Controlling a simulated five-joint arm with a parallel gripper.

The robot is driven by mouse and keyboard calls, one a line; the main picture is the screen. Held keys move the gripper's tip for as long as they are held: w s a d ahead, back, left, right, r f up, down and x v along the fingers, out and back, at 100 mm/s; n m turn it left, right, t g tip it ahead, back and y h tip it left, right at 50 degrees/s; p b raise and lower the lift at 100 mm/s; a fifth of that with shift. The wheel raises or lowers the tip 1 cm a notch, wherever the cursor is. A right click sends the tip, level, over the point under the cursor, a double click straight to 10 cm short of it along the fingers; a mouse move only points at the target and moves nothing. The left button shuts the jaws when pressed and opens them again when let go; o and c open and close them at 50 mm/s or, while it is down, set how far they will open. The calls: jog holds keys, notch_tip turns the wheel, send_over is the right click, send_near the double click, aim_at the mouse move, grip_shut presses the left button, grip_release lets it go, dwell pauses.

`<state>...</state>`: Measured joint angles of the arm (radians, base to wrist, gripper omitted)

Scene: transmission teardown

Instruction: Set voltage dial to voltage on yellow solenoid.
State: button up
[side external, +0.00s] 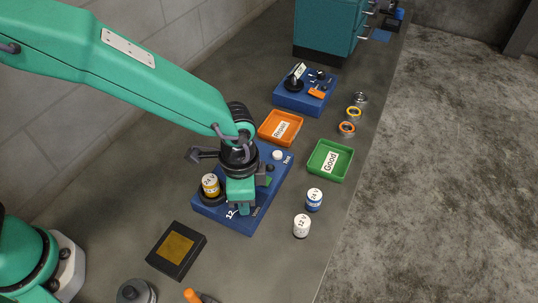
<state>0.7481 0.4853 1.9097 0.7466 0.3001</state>
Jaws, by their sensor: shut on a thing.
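The yellow solenoid (211,189) stands upright at the left end of the blue test box (251,227); its white top reads "24 V". My gripper (242,208) points down over the front part of the box, right of the yellow solenoid. It is shut on what appears to be the voltage dial, which the fingers hide. A "12" marking shows on the box just left of the fingers. The dial's pointing direction cannot be seen.
A blue-banded 24 V solenoid (314,200) and a white 12 V one (302,226) stand to the right. An orange "Repair" tray (264,131) and a green "Good" tray (345,165) lie behind. A black box (160,270) sits front left. Bench is clear between.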

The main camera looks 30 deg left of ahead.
jog(key=o, duration=1)
jog(key=shift+r, duration=0.15)
jog(key=shift+r, duration=3.8)
jog(key=shift+w+a+r, duration=0.15)
jog(key=shift+a+r, duration=0.2)
jog(key=shift+a, duration=0.05)
jog(key=s+a+r+n+t, duration=0.2)
jog(key=a+r+n, duration=0.3)
jog(key=a, duration=0.6)
jog(key=s+a+r+n+t, duration=0.25)
jog(key=a+r, duration=0.45)
jog(key=a, duration=0.4)
jog(key=s+a+n+t, duration=0.1)
jog(key=s+a+n, duration=0.3)
jog(key=a, duration=0.3)
jog(key=shift+s+f, duration=0.15)
jog(key=shift+s, duration=0.55)
